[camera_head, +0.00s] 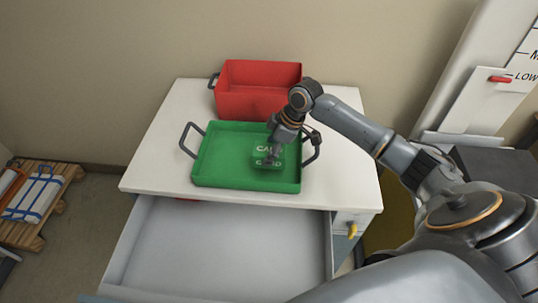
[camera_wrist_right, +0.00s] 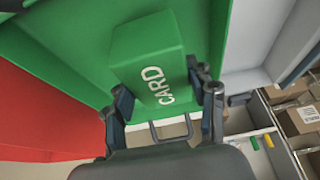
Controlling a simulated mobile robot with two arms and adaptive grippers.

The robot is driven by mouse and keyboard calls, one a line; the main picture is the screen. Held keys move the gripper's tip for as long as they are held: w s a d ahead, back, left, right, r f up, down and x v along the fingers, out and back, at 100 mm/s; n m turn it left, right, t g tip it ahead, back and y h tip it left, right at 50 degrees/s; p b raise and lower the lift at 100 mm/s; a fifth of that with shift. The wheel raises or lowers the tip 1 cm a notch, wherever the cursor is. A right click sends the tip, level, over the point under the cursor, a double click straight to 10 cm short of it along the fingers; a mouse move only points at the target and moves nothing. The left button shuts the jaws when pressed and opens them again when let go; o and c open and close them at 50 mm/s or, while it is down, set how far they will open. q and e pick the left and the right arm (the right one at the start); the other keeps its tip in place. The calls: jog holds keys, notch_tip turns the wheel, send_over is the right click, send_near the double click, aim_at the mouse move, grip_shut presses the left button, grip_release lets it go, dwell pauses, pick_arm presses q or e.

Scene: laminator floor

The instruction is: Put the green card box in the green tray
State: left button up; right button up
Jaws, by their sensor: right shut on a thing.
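The green card box (camera_head: 267,152), with white "CARD" lettering, is at the right part of the green tray (camera_head: 222,162) in the head view. My right gripper (camera_head: 272,157) comes down over the tray and is shut on the box. In the right wrist view the box (camera_wrist_right: 150,62) sits between the fingers of the right gripper (camera_wrist_right: 165,98), with the green tray (camera_wrist_right: 75,30) behind it. I cannot tell whether the box touches the tray floor. My left gripper is not in view.
A red bin (camera_head: 258,92) stands behind the tray on the white cabinet top (camera_head: 160,140). A wooden pallet (camera_head: 35,205) lies on the floor at left.

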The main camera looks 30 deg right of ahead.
jog(key=shift+w+d+f, duration=0.1)
jog(key=shift+w+f, duration=0.3)
jog(key=shift+f, duration=0.1)
notch_tip(320, 180, down, 2)
jog(key=shift+f+p, duration=0.15)
jog(key=shift+p, duration=0.7)
jog(key=shift+f, duration=0.3)
jog(key=shift+f, duration=0.15)
jog(key=o, duration=1.4)
jog(key=shift+s, duration=0.1)
jog(key=shift+c, duration=0.2)
